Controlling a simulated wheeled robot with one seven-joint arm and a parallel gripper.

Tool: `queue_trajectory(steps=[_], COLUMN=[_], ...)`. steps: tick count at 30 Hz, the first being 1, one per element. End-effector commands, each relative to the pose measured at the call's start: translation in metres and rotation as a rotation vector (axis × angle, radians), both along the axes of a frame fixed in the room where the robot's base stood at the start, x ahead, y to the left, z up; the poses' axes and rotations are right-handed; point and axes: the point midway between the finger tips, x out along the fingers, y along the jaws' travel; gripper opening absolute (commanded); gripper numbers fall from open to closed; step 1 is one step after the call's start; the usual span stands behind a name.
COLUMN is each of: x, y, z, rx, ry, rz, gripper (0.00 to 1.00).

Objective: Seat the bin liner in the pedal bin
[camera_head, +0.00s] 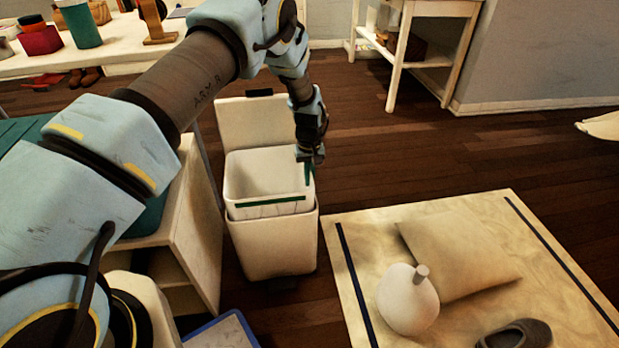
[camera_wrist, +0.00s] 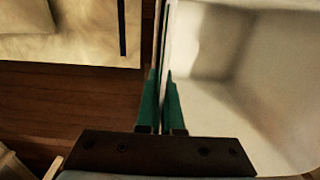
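The pedal bin (camera_head: 274,248) is a cream box standing on the floor, its lid (camera_head: 248,121) open and upright at the back. The bin liner (camera_head: 246,176), a white open bucket, stands inside it with its upper part above the bin's rim. A dark green strip runs along the liner's front edge. My gripper (camera_head: 307,172) points down at the liner's right edge. In the wrist view, the green fingers (camera_wrist: 161,85) are close together on either side of the liner's thin wall (camera_wrist: 182,45). The liner's bottom inside the bin is hidden in the head view.
A pale mat (camera_head: 370,228) with a cushion (camera_head: 457,246), a white vase (camera_head: 407,299) and a dark shoe (camera_head: 516,335) lies right of the bin. A wooden cabinet (camera_head: 190,235) stands close on the left. The wooden floor behind the bin is clear.

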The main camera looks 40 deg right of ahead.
Motion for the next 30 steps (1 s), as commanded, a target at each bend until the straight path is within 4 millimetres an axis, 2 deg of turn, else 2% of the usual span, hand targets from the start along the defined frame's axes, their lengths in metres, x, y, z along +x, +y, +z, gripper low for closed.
queue_trajectory(steps=[2, 3, 11, 18, 22, 26, 30], x=[0.000, 0.000, 0.000, 0.000, 0.000, 0.000, 0.000], y=[0.000, 0.000, 0.000, 0.000, 0.000, -0.001, -0.001], z=[-0.003, -0.001, -0.002, -0.002, 0.006, 0.027, 0.056], rx=[0.000, 0.000, 0.000, 0.000, 0.000, -0.003, -0.003], ry=[0.000, 0.000, 0.000, 0.000, 0.000, -0.002, -0.001], rz=[0.000, 0.000, 0.000, 0.000, 0.000, 0.000, 0.000], gripper=[0.00, 0.08, 0.37, 0.38, 0.38, 0.38, 0.38])
